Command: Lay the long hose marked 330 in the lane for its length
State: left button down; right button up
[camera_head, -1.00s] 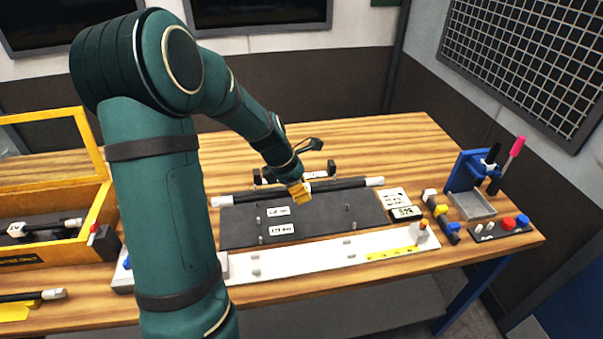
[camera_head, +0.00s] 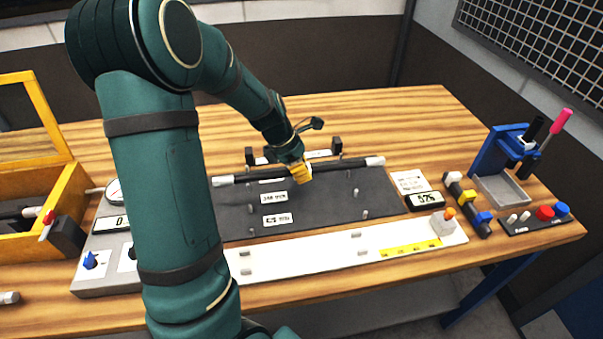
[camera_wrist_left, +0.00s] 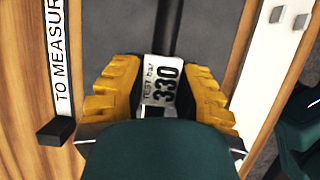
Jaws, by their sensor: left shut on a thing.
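The hose is a long black bar with white ends (camera_head: 345,165), lying lengthwise along the back edge of the dark lane board (camera_head: 330,200). My left gripper (camera_head: 303,173) has yellow fingers on both sides of the hose near its middle. In the left wrist view the fingers (camera_wrist_left: 158,95) are shut around a white label (camera_wrist_left: 162,82) reading "TEST bar 330". I cannot tell whether the hose touches the board. Two white lane labels, the upper one (camera_head: 274,197) and the lower one (camera_head: 277,219), sit on the board among small grey pegs. My right gripper is out of view.
A white strip (camera_head: 340,246) with pegs and a yellow scale runs along the front. A small display (camera_head: 425,200), a blue stand (camera_head: 490,158) and a button panel (camera_head: 530,221) are at the right. A yellow-framed box (camera_head: 22,205) and a dial gauge (camera_head: 114,190) are at the left.

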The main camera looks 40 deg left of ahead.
aim_at(306, 193)
pick_arm(q)
jog(key=shift+s+r, duration=0.1)
jog(key=shift+r, duration=0.1)
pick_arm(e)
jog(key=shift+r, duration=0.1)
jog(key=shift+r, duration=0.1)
pick_arm(q)
jog(key=shift+p, duration=0.3)
jog(key=shift+f+b, duration=1.95)
jog(key=shift+f, duration=0.9)
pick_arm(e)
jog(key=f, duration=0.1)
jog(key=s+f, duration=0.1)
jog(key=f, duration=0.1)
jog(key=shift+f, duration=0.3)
pick_arm(q)
jog(key=shift+p, duration=0.75)
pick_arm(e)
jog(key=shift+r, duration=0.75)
pick_arm(q)
jog(key=shift+f+b, duration=0.5)
jog(key=shift+f, duration=0.15)
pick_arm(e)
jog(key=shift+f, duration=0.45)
pick_arm(q)
jog(key=c, duration=0.7)
grip_release()
